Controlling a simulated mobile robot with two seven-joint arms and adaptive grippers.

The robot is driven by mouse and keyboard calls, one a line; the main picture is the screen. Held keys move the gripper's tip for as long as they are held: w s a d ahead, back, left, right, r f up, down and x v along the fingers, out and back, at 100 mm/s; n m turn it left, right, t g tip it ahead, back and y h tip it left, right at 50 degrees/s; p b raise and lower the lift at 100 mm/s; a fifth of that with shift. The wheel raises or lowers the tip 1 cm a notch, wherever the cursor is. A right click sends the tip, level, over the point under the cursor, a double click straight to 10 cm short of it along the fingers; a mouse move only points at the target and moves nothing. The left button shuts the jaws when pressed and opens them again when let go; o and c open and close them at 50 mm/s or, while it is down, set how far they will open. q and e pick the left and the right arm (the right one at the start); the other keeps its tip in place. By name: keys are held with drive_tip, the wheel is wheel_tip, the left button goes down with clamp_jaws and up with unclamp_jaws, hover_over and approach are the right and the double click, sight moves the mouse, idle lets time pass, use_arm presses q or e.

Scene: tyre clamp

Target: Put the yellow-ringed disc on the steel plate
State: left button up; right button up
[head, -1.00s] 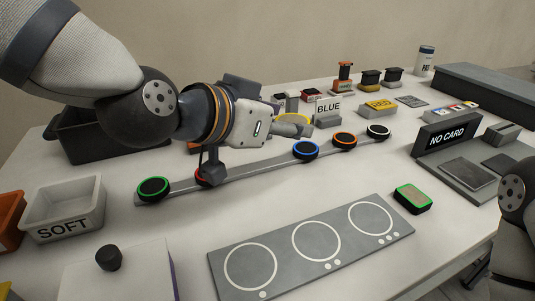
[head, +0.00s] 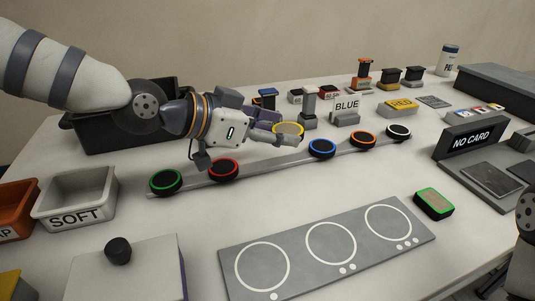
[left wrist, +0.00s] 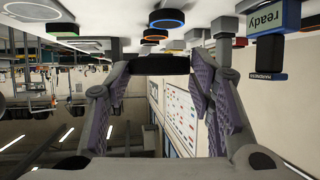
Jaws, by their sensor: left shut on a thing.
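The yellow-ringed disc (head: 288,129) is in my left gripper (head: 287,138), held above the rail near the gap between the red and blue discs. In the left wrist view the disc (left wrist: 160,65) shows as a dark edge between the two fingers (left wrist: 160,75); its ring cannot be seen there. The steel plate (head: 331,244) lies flat at the front of the table, with three white circles and small dots beside them. All three circles are empty. My right gripper is out of view; only part of that arm shows at the right edge.
The rail (head: 265,163) carries green (head: 165,182), red (head: 222,170), blue (head: 322,148), orange (head: 363,139) and white (head: 398,132) ringed discs. A green-rimmed block (head: 433,204) sits right of the plate. A grey box with a knob (head: 118,250) stands left. Table between rail and plate is clear.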

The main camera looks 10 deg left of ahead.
use_arm(q)
hover_over(266, 165)
drive_tip(key=f, duration=0.4)
drive_tip(key=shift+s+d+f+b, duration=0.2)
drive_tip(key=shift+b, duration=0.2)
drive_tip(key=f, duration=0.3)
drive_tip(key=shift+w+a+f, duration=0.1)
drive_tip(key=shift+w+a, duration=0.05)
drive_tip(key=shift+a, duration=0.1)
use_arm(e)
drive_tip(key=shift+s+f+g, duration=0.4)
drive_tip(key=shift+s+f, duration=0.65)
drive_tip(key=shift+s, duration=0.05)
use_arm(q)
drive_tip(key=shift+f, duration=0.1)
drive_tip(key=o, duration=1.2)
drive_tip(key=shift+c, duration=0.2)
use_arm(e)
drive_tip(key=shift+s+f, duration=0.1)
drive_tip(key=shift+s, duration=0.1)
